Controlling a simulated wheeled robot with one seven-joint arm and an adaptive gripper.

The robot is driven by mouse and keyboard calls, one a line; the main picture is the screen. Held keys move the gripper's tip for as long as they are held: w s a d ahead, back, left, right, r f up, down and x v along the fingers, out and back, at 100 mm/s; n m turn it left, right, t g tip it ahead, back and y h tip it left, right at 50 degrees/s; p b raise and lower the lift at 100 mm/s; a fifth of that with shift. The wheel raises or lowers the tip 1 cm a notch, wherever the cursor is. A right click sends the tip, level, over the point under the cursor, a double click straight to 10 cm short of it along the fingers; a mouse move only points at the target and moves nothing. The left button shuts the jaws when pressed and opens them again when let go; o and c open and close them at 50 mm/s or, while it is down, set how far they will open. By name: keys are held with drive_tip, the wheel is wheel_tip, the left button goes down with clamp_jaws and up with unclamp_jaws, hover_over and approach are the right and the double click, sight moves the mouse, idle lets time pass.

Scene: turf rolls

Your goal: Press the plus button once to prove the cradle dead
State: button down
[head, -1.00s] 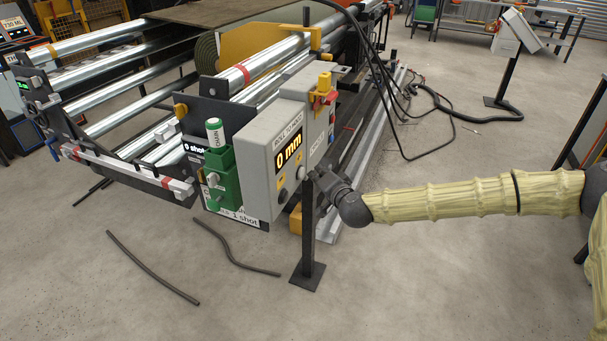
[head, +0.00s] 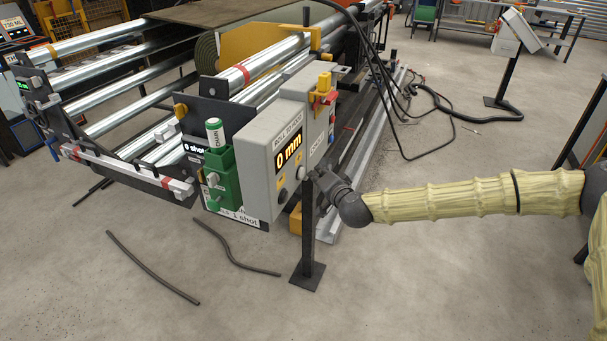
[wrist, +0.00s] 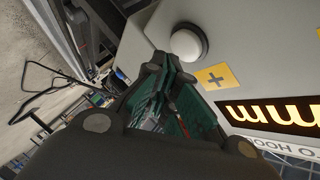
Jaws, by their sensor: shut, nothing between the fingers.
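The grey control box (head: 258,165) has a lit display (head: 288,152) reading "0 mm" in orange. In the wrist view, a pale round button (wrist: 187,43) sits on the box face beside a yellow plus label (wrist: 214,76). My gripper (wrist: 168,72) is shut and empty, its tips close to this button and label. I cannot tell whether the tips touch the face. In the head view, my gripper (head: 312,187) is at the lower right of the box, partly hidden by the black post. The cradle (head: 140,95) with its long metal rollers stands behind.
A green holder (head: 222,180) with a white-and-green cylinder stands left of the box. A yellow-and-red switch (head: 323,92) is on the box's side. The black post (head: 308,235) stands on a floor plate. Black cables (head: 385,85) hang behind. Dark rods lie on the otherwise open floor.

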drive_tip(key=shift+w+a, duration=0.1)
drive_tip(key=shift+a, duration=0.15)
drive_tip(key=shift+a, duration=0.2)
drive_tip(key=shift+w+a, duration=0.2)
drive_tip(key=shift+a, duration=0.2)
idle(1.1)
drive_tip(key=shift+d, duration=0.2)
drive_tip(key=shift+s+d, duration=0.3)
drive_tip(key=shift+d, duration=0.35)
drive_tip(key=d, duration=0.1)
drive_tip(key=s+d, duration=0.1)
drive_tip(key=d, duration=0.1)
drive_tip(key=d+b, duration=0.1)
drive_tip(key=shift+s+d, duration=0.25)
drive_tip(key=shift+d, duration=0.1)
idle(0.6)
